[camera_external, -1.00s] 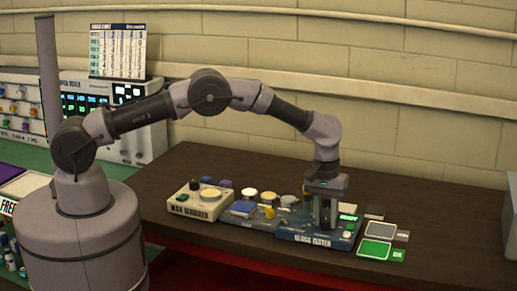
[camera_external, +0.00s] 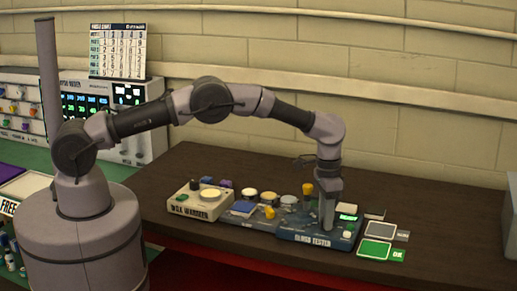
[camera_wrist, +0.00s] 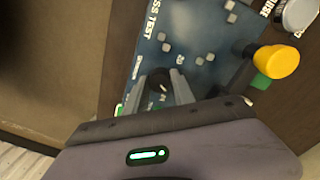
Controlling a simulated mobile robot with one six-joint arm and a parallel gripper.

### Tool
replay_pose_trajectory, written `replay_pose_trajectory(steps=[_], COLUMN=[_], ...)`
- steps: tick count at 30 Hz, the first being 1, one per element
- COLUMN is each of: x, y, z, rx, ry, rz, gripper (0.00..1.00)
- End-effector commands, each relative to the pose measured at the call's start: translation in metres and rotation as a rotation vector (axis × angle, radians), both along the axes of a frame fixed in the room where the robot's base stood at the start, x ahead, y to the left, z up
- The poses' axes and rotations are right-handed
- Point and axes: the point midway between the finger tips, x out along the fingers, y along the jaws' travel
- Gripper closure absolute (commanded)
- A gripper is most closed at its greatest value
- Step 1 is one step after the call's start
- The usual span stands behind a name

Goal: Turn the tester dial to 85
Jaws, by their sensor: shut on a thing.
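The blue gloss tester (camera_external: 290,236) stands on the brown bench at the right end of a row of devices. Its panel (camera_wrist: 180,35) fills the middle of the wrist view, with small grey squares and partly legible lettering. My gripper (camera_external: 326,225) points down onto the tester from above. In the wrist view my gripper's two fingers (camera_wrist: 168,88) are shut on the dark round dial (camera_wrist: 158,78), which is partly hidden by them. The number the dial points at cannot be read. A small green-lit screen (camera_external: 347,217) shows behind the gripper.
A yellow knob (camera_external: 307,188) stands close behind my gripper; it also shows in the wrist view (camera_wrist: 277,62). The cream wax warmer (camera_external: 200,205) is at the left. Flat pads, one a green OK pad (camera_external: 376,248), lie to the right.

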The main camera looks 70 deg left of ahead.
Motion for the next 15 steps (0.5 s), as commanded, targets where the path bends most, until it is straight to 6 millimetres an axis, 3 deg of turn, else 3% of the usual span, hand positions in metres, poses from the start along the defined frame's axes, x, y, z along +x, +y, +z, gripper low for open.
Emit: replay_pose_trajectory(steps=[15], x=[0.0008], y=[0.0003], z=[-0.0003], rx=[0.000], ry=[0.000], rz=[-0.352], gripper=[1.00])
